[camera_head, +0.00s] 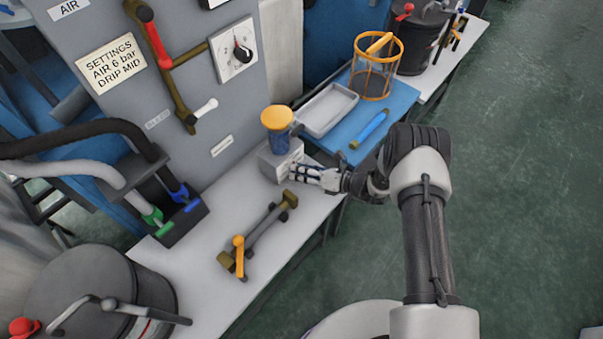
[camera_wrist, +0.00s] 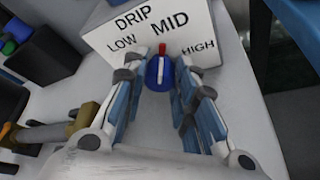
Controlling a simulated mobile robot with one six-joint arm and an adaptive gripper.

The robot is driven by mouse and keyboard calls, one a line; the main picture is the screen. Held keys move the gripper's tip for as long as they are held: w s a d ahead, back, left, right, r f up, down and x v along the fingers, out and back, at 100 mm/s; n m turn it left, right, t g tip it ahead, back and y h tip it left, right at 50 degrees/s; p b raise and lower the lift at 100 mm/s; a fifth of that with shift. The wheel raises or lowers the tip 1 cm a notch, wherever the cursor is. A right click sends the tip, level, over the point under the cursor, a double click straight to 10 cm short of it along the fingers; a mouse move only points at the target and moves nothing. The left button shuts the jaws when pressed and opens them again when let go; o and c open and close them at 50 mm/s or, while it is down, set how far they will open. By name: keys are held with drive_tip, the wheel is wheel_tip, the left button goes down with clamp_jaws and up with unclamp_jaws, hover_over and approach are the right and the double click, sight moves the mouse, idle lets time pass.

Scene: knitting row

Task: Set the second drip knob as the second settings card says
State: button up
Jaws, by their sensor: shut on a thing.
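The settings card (camera_head: 110,62) on the grey panel reads "SETTINGS AIR 6 bar DRIP MID". The drip box (camera_head: 272,168) stands on the white bench under a blue jar with a yellow cap (camera_head: 277,117). In the wrist view the box's face (camera_wrist: 120,42) reads DRIP, LOW, MID, HIGH. The blue drip knob (camera_wrist: 159,76) has a white line pointing up at a red mark (camera_wrist: 162,50) below MID. My gripper (camera_head: 294,172) is at the box front, its fingers shut on the knob from both sides; it also shows in the wrist view (camera_wrist: 163,84).
A brass-ended bar (camera_head: 262,232) with an orange handle lies on the bench in front. A blue mat (camera_head: 393,107) to the right bears a tray (camera_head: 327,109), a wire basket (camera_head: 374,70) and a blue stick (camera_head: 369,130). A dark holder (camera_head: 183,226) stands left.

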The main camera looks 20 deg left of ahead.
idle(0.3)
drive_tip(key=o, duration=1.1)
drive_tip(key=shift+c, duration=0.2)
